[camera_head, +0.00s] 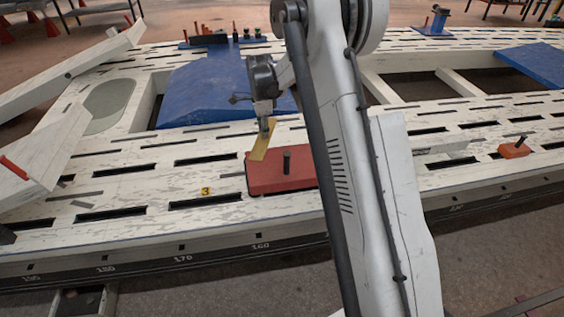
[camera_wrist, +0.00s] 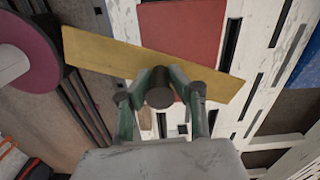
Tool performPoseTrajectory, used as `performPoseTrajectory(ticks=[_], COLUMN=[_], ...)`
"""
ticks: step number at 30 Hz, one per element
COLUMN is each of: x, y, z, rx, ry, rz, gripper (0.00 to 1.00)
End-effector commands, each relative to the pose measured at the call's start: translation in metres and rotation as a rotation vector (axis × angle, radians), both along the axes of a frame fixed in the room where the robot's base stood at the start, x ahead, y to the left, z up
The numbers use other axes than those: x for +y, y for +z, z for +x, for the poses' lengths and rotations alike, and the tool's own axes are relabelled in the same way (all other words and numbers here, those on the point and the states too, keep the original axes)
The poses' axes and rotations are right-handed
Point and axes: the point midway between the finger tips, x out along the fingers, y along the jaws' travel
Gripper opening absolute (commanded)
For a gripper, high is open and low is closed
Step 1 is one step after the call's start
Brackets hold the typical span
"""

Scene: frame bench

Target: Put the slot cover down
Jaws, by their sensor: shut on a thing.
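The slot cover, a flat yellow strip (camera_head: 263,141), hangs tilted from my gripper (camera_head: 265,122) above the white slotted bench (camera_head: 120,158). In the wrist view the strip (camera_wrist: 110,55) runs across the picture beyond my fingers. My gripper (camera_wrist: 160,92) is shut on the cover's dark round knob, with a green finger on each side. The cover is just behind and left of a red block (camera_head: 270,182) with a dark peg, and it hides part of the block's surroundings. I cannot tell whether the cover touches anything. A yellow tag marked 3 (camera_head: 205,191) lies beside a dark open slot (camera_head: 205,201).
A blue sloped pad (camera_head: 205,90) lies behind my gripper. A small orange block (camera_head: 514,149) is on the bench at the right. White beams (camera_head: 75,70) rest at the left. Bare slotted bench surface lies left of the red block.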

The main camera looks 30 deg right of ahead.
Motion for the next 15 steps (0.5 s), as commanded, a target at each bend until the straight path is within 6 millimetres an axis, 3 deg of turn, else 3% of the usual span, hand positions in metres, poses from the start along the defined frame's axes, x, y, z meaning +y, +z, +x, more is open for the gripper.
performPoseTrajectory(ticks=[9, 15], x=[-0.064, -0.095], y=[-0.051, -0.073], z=[0.045, 0.062], rx=[0.0, 0.0], ry=[-0.682, -1.018], rz=[0.0, 0.0], gripper=[0.0, 0.0])
